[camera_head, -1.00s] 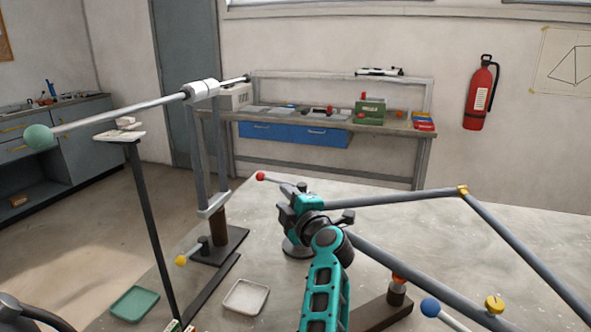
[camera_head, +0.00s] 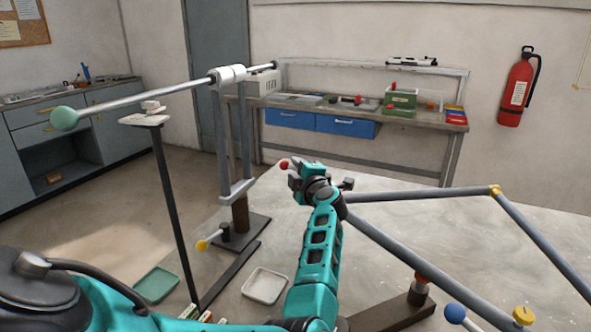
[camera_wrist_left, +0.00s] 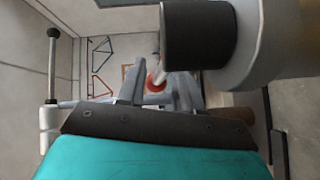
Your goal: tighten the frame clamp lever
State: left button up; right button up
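The lever with a red knob (camera_head: 284,165) stands at the far left part of the frame; its clamp body is hidden behind my left gripper (camera_head: 303,172). In the left wrist view the red knob (camera_wrist_left: 156,82) shows between and beyond the two fingertips, which are apart. The pale lever arm runs up from it towards a dark cylinder (camera_wrist_left: 198,36). I cannot tell whether a finger touches the lever. The grey frame tubes (camera_head: 420,196) run right from behind my gripper to a yellow joint. My right gripper is not in view.
A post stand (camera_head: 240,215) with a yellow-knobbed lever (camera_head: 202,245) is to the left, under a long rod with a green ball (camera_head: 64,118). A white tray (camera_head: 264,287) and green tray (camera_head: 157,284) lie in front. A blue-knobbed lever (camera_head: 455,313) is front right.

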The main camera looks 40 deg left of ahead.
pick_arm(q)
jog(key=shift+w+a, duration=0.25)
jog(key=shift+a, duration=0.25)
jog(key=shift+c, duration=0.5)
grip_shut()
